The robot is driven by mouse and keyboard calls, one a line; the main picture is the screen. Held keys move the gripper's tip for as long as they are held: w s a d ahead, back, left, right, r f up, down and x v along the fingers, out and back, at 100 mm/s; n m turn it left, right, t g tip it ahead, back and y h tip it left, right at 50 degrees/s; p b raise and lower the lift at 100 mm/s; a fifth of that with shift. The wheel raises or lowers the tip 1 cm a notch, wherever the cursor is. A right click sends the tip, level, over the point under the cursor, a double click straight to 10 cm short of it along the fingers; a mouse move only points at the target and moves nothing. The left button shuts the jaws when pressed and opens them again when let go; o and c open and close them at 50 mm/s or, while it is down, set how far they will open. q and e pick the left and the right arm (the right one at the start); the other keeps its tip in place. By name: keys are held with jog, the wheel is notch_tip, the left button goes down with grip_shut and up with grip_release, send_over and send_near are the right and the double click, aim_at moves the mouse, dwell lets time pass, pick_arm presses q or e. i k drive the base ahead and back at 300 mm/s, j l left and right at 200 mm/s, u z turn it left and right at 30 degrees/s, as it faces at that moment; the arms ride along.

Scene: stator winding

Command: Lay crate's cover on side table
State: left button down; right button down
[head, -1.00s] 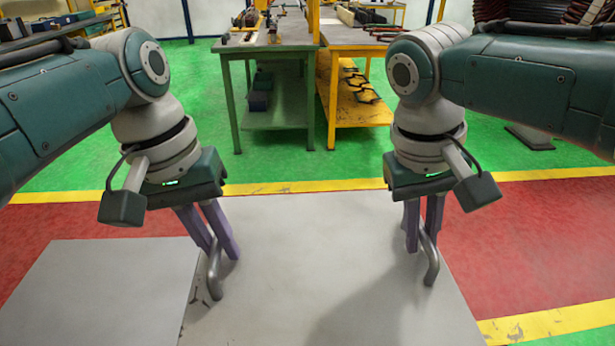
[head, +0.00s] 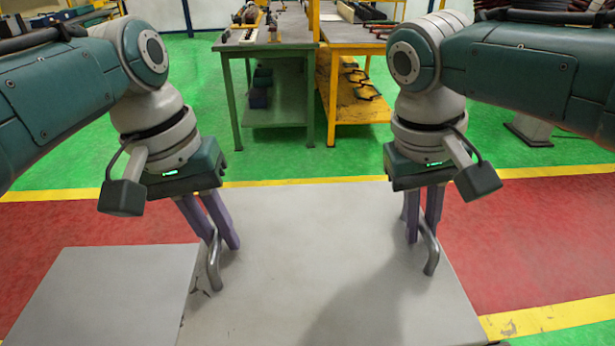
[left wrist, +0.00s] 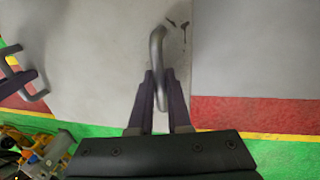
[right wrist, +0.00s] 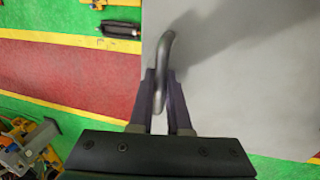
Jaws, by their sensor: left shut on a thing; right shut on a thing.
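The crate's cover (head: 300,260) is a large flat light-grey panel with two bent metal handles. My left gripper (head: 217,240) is shut on the left handle (head: 213,268). My right gripper (head: 425,232) is shut on the right handle (head: 432,258). The left wrist view shows the fingers on either side of the left handle (left wrist: 157,50); the right wrist view shows the same at the right handle (right wrist: 166,50). The side table (head: 105,300) appears as a plain grey top left of the cover. The cover hides whatever is beneath it, and I cannot tell its height.
A green-legged workbench (head: 265,50) with tools and a yellow bench (head: 355,60) stand at the back. Green floor and red strips with yellow lines (head: 560,170) surround the cover. The side table top is bare where visible.

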aim_at(110, 322)
jog(key=j, duration=1.75)
